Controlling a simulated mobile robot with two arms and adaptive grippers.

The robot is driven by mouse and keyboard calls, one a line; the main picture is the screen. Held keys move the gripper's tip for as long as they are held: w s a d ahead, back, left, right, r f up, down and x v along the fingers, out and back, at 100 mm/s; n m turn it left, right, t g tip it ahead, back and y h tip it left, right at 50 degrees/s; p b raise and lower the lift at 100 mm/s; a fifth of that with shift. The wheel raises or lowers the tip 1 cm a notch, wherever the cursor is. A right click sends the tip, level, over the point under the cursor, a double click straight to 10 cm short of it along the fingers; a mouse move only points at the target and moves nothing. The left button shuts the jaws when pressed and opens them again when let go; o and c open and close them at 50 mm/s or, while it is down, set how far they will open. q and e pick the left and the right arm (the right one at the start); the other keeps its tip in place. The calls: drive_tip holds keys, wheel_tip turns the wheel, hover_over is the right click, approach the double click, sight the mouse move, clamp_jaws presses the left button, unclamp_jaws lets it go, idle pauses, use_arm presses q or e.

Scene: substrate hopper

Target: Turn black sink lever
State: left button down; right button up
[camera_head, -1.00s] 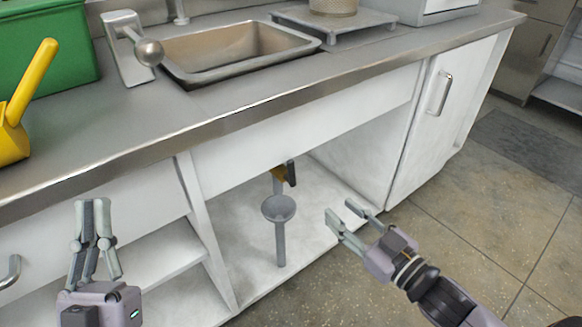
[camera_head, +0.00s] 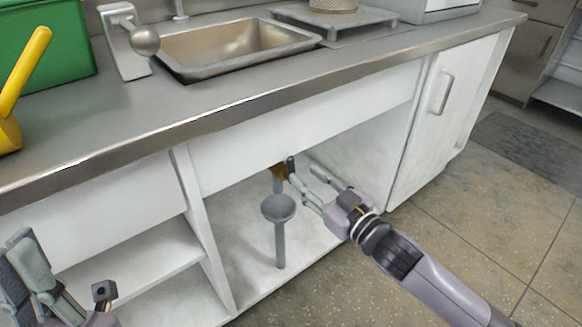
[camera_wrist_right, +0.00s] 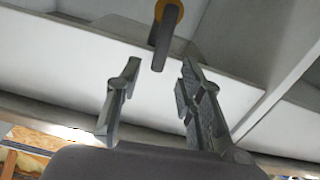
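The black lever (camera_head: 291,167) is under the sink in the open cabinet, beside a brass-coloured valve body (camera_head: 278,171). In the right wrist view the dark lever (camera_wrist_right: 163,40) hangs down from a yellow ring (camera_wrist_right: 169,8), ahead of the fingertips. My right gripper (camera_head: 305,172) is open inside the cabinet opening, just right of the lever in the head view. In the wrist view the lever lies between the lines of its fingers, and the gripper (camera_wrist_right: 158,75) holds nothing. My left gripper (camera_head: 22,262) is at the lower left, partly cut off, away from the lever.
A grey funnel-topped drain pipe (camera_head: 278,208) stands on the cabinet floor below the valve. The steel sink (camera_head: 235,45) is above in the countertop (camera_head: 120,110). A closed white door (camera_head: 440,110) bounds the opening on the right; shelves (camera_head: 140,250) lie left.

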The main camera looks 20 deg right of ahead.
sight(293, 167)
drive_tip(key=shift+b+x, duration=0.65)
drive_tip(key=shift+x, duration=2.7)
clamp_jaws()
